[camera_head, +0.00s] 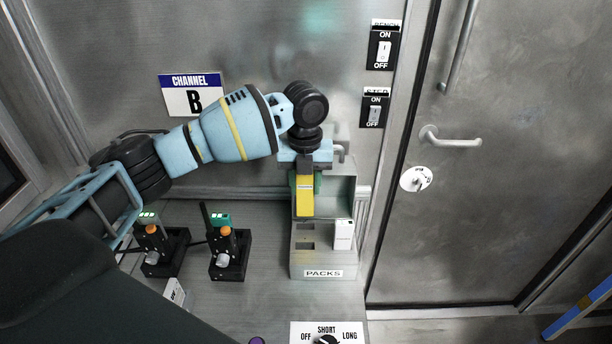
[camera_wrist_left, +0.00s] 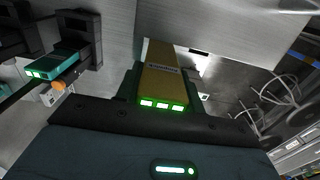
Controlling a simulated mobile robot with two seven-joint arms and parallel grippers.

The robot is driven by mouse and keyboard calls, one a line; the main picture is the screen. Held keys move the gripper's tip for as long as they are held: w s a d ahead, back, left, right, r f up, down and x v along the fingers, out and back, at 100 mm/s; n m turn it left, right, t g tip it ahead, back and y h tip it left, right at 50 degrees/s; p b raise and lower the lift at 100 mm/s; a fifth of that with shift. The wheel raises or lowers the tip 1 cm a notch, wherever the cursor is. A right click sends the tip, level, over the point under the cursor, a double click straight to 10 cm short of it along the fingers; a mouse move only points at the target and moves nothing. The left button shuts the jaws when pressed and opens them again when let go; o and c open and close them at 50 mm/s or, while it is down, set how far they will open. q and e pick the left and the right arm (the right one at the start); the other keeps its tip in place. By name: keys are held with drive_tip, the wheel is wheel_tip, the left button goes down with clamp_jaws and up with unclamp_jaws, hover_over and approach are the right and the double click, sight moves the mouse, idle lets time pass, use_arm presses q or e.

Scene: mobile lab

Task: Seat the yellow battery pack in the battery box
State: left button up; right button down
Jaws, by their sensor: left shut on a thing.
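The yellow battery pack (camera_head: 304,200) hangs end-down from my left gripper (camera_head: 304,170), in front of the upper open part of the grey battery box (camera_head: 323,259) labelled PACKS. In the left wrist view the pack (camera_wrist_left: 165,75) sits between the fingers of my left gripper (camera_wrist_left: 163,92), with three lit bars on its near end. The gripper is shut on it. A white pack (camera_head: 343,235) stands in the right side of the box, beside dark slots on the left. Whether the yellow pack touches the box is unclear. My right gripper is not in view.
Two black radio units (camera_head: 163,247) (camera_head: 230,251) with teal packs and orange knobs stand on the bench left of the box. A SHORT/LONG dial (camera_head: 327,338) is at the front. The wall is behind; a metal door (camera_head: 500,180) with a handle is on the right.

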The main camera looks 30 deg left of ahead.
sight(305, 216)
use_arm(q)
drive_tip(key=shift+f, duration=1.55)
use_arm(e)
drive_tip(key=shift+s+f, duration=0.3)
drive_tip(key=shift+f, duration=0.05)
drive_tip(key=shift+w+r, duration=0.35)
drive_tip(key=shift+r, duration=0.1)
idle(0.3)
